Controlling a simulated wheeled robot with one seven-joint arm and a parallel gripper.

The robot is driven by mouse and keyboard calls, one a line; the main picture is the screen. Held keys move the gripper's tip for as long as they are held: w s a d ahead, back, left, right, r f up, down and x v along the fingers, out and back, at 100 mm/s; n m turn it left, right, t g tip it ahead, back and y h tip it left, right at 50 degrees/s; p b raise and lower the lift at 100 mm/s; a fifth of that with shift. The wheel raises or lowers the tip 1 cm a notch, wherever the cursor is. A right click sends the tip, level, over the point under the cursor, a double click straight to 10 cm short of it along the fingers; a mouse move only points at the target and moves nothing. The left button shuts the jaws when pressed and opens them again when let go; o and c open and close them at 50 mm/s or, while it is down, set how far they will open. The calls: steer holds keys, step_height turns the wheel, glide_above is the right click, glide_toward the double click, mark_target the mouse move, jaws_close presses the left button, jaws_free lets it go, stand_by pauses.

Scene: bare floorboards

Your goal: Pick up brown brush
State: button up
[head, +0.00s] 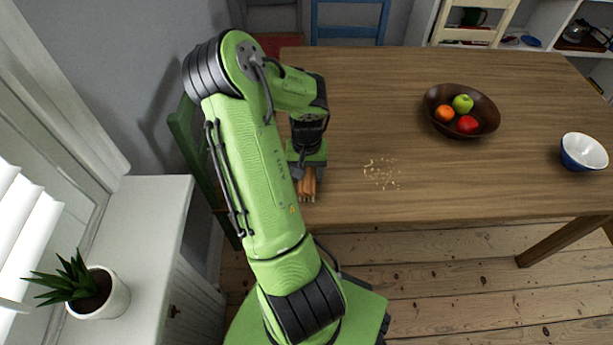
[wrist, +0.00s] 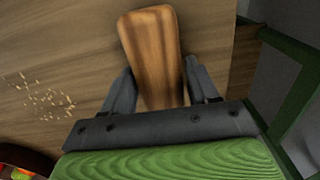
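The brown wooden brush (head: 307,183) is at the table's near edge in the head view, under my gripper, with pale bristles just showing at its lower end. In the wrist view the brush (wrist: 152,50) extends up between the two dark fingers, its lower part hidden by the gripper body. My gripper (wrist: 158,68) has one finger on each side of the brush, very close to its edges. I cannot tell whether the fingers press on it. In the head view my gripper (head: 309,172) is partly hidden by its own wrist.
Pale crumbs (head: 382,173) lie on the wooden table (head: 370,90) right of my gripper. A brown fruit bowl (head: 481,126) and a blue-white bowl (head: 583,152) stand further right. A green chair (head: 186,130) is at the left end, and a potted plant (head: 98,292) stands on a white cabinet.

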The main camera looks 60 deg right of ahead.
steer(key=c, duration=0.7)
step_height(320, 180, up, 10)
steer(key=p, duration=0.3)
